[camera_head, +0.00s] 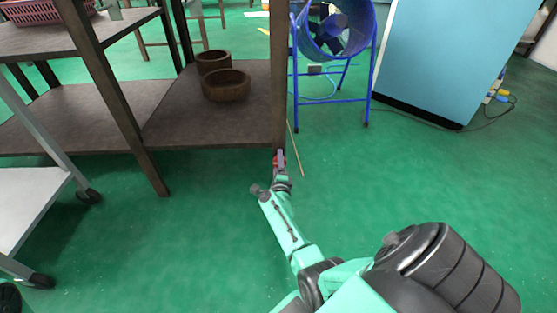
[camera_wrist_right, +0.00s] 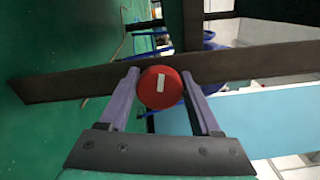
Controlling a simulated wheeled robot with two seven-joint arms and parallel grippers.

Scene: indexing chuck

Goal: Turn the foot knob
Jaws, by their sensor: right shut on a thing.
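The foot knob (camera_wrist_right: 160,88) is a round red knob with a short white mark on its face, at the lower end of a dark table leg (camera_wrist_right: 60,84). In the right wrist view my right gripper (camera_wrist_right: 160,92) has its two purple fingers on either side of the knob, shut on it. In the head view the right gripper (camera_head: 280,160) is at the foot of the table's front right leg (camera_head: 279,80), and only a bit of red shows there. My left gripper is not in view.
The dark table has a lower shelf (camera_head: 100,112) holding two brown bowls (camera_head: 226,85). A blue fan (camera_head: 335,28) on a stand and a light blue cabinet (camera_head: 440,50) stand behind at right. A grey cart (camera_head: 30,205) is at left. Green floor is clear around my right arm.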

